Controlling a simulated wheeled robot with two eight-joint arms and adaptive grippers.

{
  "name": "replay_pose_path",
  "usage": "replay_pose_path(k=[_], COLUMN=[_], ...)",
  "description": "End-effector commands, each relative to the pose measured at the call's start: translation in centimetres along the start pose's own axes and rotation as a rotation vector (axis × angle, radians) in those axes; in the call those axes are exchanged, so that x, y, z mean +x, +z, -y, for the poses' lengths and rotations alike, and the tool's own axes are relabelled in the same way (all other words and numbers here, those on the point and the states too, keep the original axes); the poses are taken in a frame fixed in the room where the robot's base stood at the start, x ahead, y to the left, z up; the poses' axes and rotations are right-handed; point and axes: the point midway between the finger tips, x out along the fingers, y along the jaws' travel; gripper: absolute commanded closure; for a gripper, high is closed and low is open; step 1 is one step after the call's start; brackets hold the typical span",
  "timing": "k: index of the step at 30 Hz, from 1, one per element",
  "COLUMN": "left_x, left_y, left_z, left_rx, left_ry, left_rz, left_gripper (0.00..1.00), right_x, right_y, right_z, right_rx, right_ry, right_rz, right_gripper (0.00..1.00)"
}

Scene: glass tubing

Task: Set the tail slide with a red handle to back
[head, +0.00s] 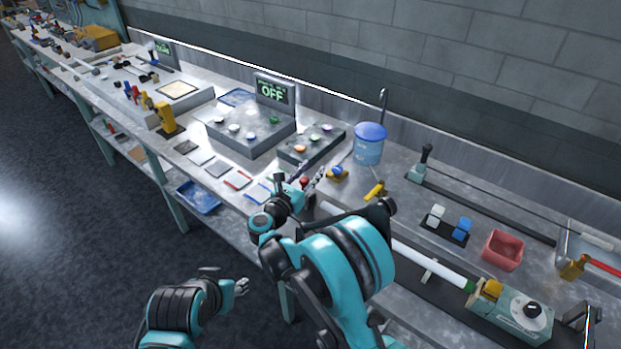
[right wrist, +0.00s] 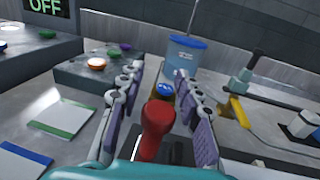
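The red handle (right wrist: 157,122) of the tail slide stands upright between the two fingers of my right gripper (right wrist: 160,105) in the right wrist view. The fingers are spread, with a visible gap on either side of the handle. In the head view the handle shows as a small red knob (head: 305,181) beside my right gripper (head: 305,180). The base of the slide is mostly hidden by my gripper and arm. My left gripper (head: 240,286) is low beside the bench, away from the slide; its fingers are too small to judge.
A blue-lidded container (head: 369,146) stands behind my right gripper. A button box (head: 310,145) lies to its left, and a yellow-handled part (head: 375,189) to its right. A long white glass tube (head: 430,262) runs right toward a green unit (head: 512,311).

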Motion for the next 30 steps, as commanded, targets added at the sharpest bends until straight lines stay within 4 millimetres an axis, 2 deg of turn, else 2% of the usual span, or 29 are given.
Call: replay_pose_path(k=[3,9,15,26,29,30], left_x=[0.0,0.0,0.0,0.0,0.0,0.0], left_y=[0.0,0.0,0.0,0.0,0.0,0.0], left_z=[0.0,0.0,0.0,0.0,0.0,0.0], left_rx=[0.0,0.0,0.0,0.0,0.0,0.0], left_ry=[0.0,0.0,0.0,0.0,0.0,0.0], left_rz=[0.0,0.0,0.0,0.0,0.0,0.0], left_gripper=[0.58,0.58,0.58,0.58,0.58,0.58], right_x=[0.0,0.1,0.1,0.1,0.3,0.4], right_y=[2.6,5.8,7.0,7.0,8.0,9.1], right_z=[0.1,0.0,0.0,0.0,0.2,0.3], right_rx=[0.0,-0.001,-0.001,-0.001,-0.03,-0.062], right_ry=[0.0,-0.001,-0.001,-0.001,0.017,0.035], right_rz=[0.0,0.0,0.0,0.001,0.017,0.037], right_gripper=[0.65,0.65,0.65,0.65,0.65,0.65])
